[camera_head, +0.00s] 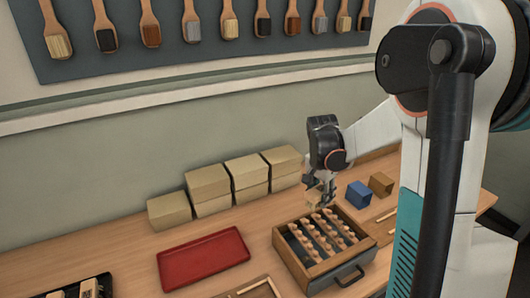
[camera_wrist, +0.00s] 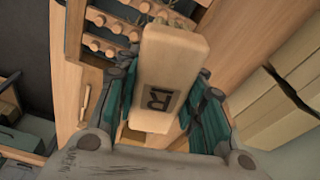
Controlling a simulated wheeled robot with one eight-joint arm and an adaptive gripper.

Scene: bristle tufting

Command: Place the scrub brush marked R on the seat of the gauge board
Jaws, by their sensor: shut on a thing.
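The scrub brush marked R (camera_wrist: 165,80) is a pale wooden block with a dark framed letter R on its face. My gripper (camera_wrist: 158,100) is shut on it, with teal fingers on either side. In the head view my gripper (camera_head: 318,190) hangs over the back of a wooden drawer box, and the brush in it is small and partly hidden. A wooden frame (camera_head: 252,289), cut off at the bottom edge, may be the gauge board; I cannot tell for sure, and no seat is clear.
The wooden drawer box (camera_head: 283,257) holds rows of pegs. A red tray (camera_head: 203,258) lies left of it. Blue (camera_head: 358,194) and brown (camera_head: 381,184) blocks stand right of my gripper. Stacked cartons (camera_head: 208,182) line the wall. A dark tray (camera_head: 101,281) is at lower left.

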